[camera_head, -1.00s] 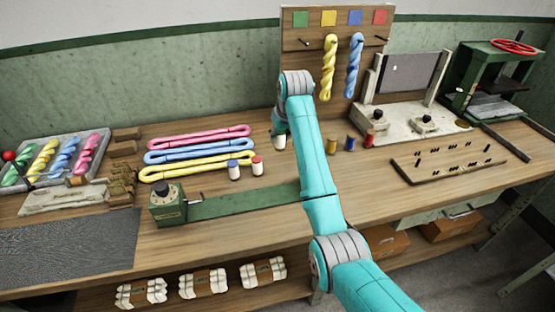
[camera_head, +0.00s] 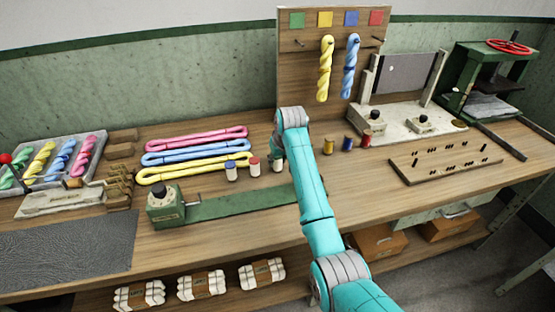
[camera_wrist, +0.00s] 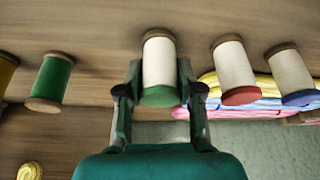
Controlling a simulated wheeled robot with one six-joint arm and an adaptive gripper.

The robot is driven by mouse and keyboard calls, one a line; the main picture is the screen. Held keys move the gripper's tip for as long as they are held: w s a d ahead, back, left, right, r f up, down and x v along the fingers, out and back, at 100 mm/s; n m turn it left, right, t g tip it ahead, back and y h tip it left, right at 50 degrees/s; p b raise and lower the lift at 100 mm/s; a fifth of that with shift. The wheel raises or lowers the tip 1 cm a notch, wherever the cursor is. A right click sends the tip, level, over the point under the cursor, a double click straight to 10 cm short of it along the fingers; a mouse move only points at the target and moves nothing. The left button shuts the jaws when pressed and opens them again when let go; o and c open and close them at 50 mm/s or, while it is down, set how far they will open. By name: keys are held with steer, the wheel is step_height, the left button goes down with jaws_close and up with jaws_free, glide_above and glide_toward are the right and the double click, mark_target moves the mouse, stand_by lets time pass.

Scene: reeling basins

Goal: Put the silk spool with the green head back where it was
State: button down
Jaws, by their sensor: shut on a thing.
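The silk spool with the green head is wound in white and sits between the fingers of my gripper (camera_wrist: 159,92) in the wrist view. Its white body (camera_wrist: 159,62) points away from me and its green head (camera_wrist: 160,96) is nearest the palm. In the head view the spool's pale lower part (camera_head: 278,166) shows under my gripper (camera_head: 277,154), level with the row of white spools; its head is hidden. I cannot tell whether it touches the bench. The red-headed white spool (camera_head: 254,166) and blue-headed white spool (camera_head: 231,171) stand to its left, apart from it.
Yellow (camera_head: 329,145), blue (camera_head: 348,144) and red (camera_head: 367,140) spools stand right of my arm. Looped skeins (camera_head: 195,158) lie behind the white spools. A green crank device (camera_head: 167,207) stands in front left.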

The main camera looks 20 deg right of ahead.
steer(key=c, duration=0.7)
jaws_free()
steer(key=shift+f, duration=0.1)
steer(key=shift+c, duration=0.2)
steer(key=v, duration=1.2)
